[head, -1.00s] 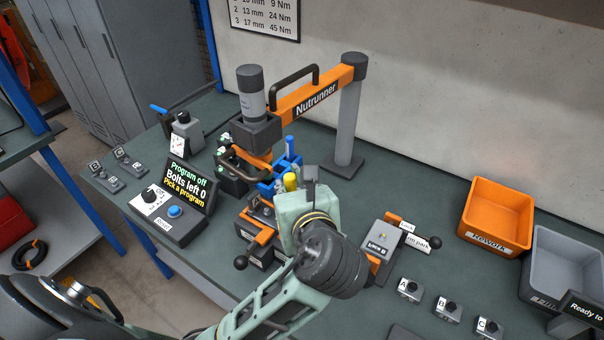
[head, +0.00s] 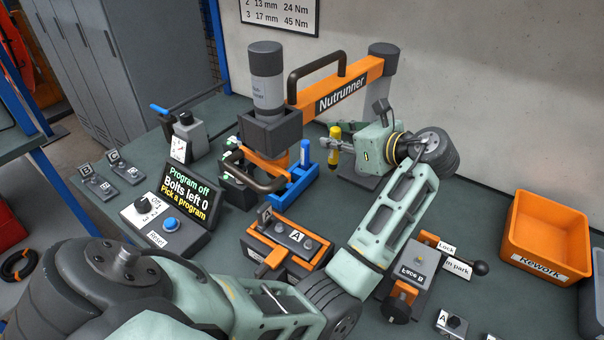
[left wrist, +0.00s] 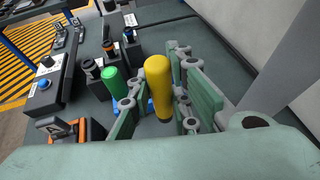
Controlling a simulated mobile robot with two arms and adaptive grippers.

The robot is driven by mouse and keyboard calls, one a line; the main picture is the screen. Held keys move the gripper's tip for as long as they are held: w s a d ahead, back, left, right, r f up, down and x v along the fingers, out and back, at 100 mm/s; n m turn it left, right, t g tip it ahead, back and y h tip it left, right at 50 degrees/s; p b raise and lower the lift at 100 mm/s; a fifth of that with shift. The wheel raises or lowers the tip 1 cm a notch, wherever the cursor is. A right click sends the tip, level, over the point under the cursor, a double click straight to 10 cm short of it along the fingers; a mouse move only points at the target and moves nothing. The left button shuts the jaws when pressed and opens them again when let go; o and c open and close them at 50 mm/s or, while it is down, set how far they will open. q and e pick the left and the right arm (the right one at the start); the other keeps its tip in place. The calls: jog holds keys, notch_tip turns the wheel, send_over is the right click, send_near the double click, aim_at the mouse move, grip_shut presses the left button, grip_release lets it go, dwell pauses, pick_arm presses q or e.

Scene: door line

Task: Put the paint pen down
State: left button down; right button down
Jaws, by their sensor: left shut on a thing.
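The paint pen (head: 335,153) is yellow and upright. My left gripper (head: 343,146) is shut on it and holds it beside the nutrunner post. A blue holder (head: 292,190) stands on the bench to the left of the pen in the head view, with a blue upright piece. In the left wrist view a green cylinder (left wrist: 114,87) stands just left of the pen, above a bit of blue. My right gripper is not in view.
The nutrunner (head: 268,95) hangs on an orange arm left of my gripper. Fixture A (head: 285,245) and fixture B (head: 412,268) stand nearer. A program screen (head: 188,193) stands left and an orange rework bin (head: 545,240) right.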

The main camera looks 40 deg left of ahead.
pick_arm(q)
jog(key=s+a+f, duration=0.1)
jog(key=a+f, duration=0.6)
jog(key=s+a+f, duration=0.1)
jog(key=a+f, duration=0.2)
jog(key=a, duration=0.1)
jog(key=shift+s+f+p, duration=0.3)
jog(key=shift+f, duration=0.05)
jog(key=c, duration=1.9)
grip_release()
